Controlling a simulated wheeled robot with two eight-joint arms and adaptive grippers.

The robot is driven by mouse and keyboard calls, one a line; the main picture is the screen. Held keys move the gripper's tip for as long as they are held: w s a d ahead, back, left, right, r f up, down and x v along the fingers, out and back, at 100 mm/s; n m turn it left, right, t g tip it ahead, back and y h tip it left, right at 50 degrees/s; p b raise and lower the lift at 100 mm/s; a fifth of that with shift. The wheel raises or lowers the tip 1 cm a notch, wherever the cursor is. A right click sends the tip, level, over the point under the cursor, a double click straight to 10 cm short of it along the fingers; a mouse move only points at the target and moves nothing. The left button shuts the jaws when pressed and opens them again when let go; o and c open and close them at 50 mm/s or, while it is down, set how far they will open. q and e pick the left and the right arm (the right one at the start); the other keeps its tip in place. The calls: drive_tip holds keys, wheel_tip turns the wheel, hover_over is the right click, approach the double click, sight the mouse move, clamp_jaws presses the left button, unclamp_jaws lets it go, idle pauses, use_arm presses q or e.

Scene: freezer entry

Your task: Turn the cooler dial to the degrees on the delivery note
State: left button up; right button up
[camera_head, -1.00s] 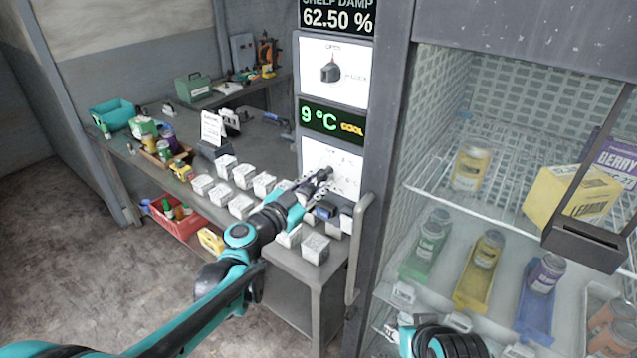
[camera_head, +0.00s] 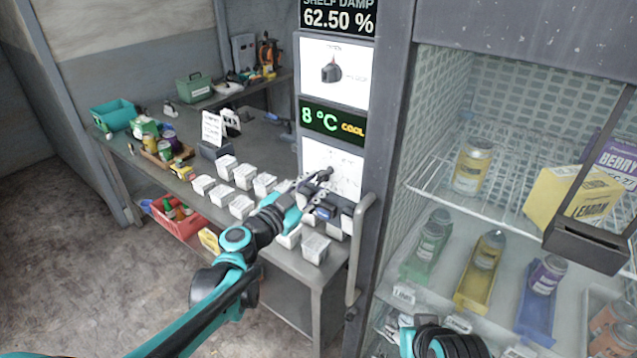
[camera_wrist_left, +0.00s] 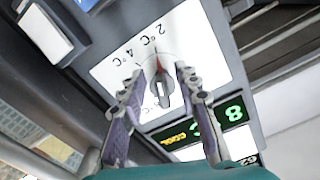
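The cooler dial (camera_wrist_left: 164,92) is a round knob on a white plate in the left wrist view. Labels 2 °C and 4 °C show; others are covered. A red mark on the dial points roughly toward the 2 °C label. My left gripper (camera_wrist_left: 160,85) has its fingers apart on either side of the knob; contact cannot be made out. In the head view the left gripper (camera_head: 312,186) reaches the dial plate (camera_head: 333,158). The green display (camera_head: 332,121) reads 8 °C COOL. A white paper (camera_head: 211,128) stands on the bench, its writing unreadable. My right gripper (camera_head: 445,340) is partly cut off.
Several white boxes (camera_head: 241,206) stand on the bench by the left arm. A vertical handle (camera_head: 362,245) is right of the dial. The open cooler shelves (camera_head: 480,195) hold cans and cartons. Another knob (camera_head: 331,70) sits above the display.

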use_arm(q)
drive_tip(key=v, duration=1.1)
drive_tip(key=shift+d, duration=0.1)
